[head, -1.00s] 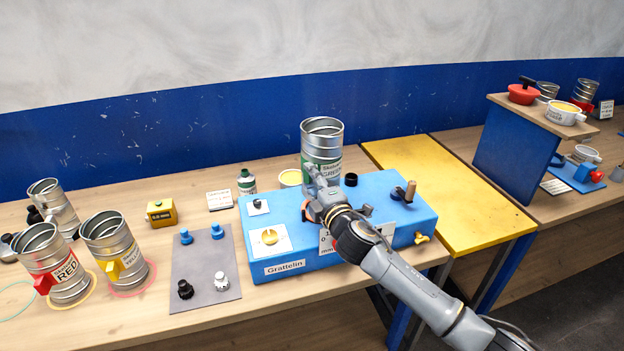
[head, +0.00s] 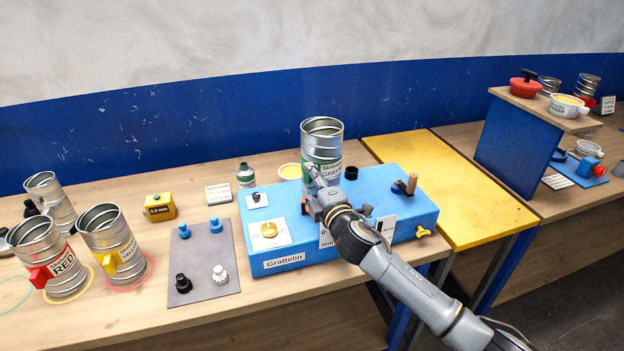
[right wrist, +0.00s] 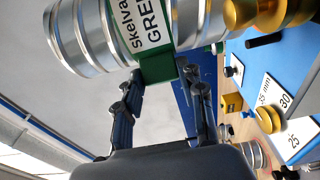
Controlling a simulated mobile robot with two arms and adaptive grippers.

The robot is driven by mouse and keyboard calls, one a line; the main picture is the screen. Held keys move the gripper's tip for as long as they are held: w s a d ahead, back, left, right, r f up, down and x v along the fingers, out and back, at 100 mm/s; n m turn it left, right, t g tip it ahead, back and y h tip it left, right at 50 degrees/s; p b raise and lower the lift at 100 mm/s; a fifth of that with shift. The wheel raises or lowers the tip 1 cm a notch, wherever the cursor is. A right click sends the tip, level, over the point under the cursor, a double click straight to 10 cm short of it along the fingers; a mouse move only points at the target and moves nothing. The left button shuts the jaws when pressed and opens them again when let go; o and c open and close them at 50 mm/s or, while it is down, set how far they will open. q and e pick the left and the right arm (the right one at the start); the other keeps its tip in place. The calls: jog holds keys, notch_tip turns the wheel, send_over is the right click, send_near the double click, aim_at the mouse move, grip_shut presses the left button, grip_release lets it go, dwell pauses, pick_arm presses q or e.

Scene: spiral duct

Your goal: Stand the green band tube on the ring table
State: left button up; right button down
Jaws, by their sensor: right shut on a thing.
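The green band tube (head: 322,138) is a ribbed metal cylinder with a green band and a "GREEN" label. It is upright over the back of the blue Grattelin box (head: 345,232). My right gripper (head: 315,178) is at its front and shut on the green tab at its band. The right wrist view shows the tube (right wrist: 90,38) and the fingers (right wrist: 163,76) at the green tab. A gold round part (right wrist: 262,14), possibly the ring table, lies close to the tube's lower end. Whether they touch I cannot tell. My arm hides the tube's foot in the head view. My left gripper is out of view.
The red tube (head: 50,258) and yellow tube (head: 112,245) stand at the left. A grey mat (head: 203,285) with knobs lies beside the box. A crank (head: 406,186) rises from the box's right end. The yellow table (head: 450,195) is bare.

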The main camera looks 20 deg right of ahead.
jog(key=shift+f+b, duration=1.55)
jog(key=shift+f, duration=0.3)
jog(key=c, duration=0.7)
grip_release()
jog(key=shift+s+d, duration=0.25)
jog(key=shift+s, duration=1.75)
jog(key=shift+s+d, duration=0.25)
jog(key=shift+s, duration=1.7)
jog(key=shift+s+d, duration=0.25)
jog(key=shift+s, duration=1.75)
jog(key=shift+f, duration=0.1)
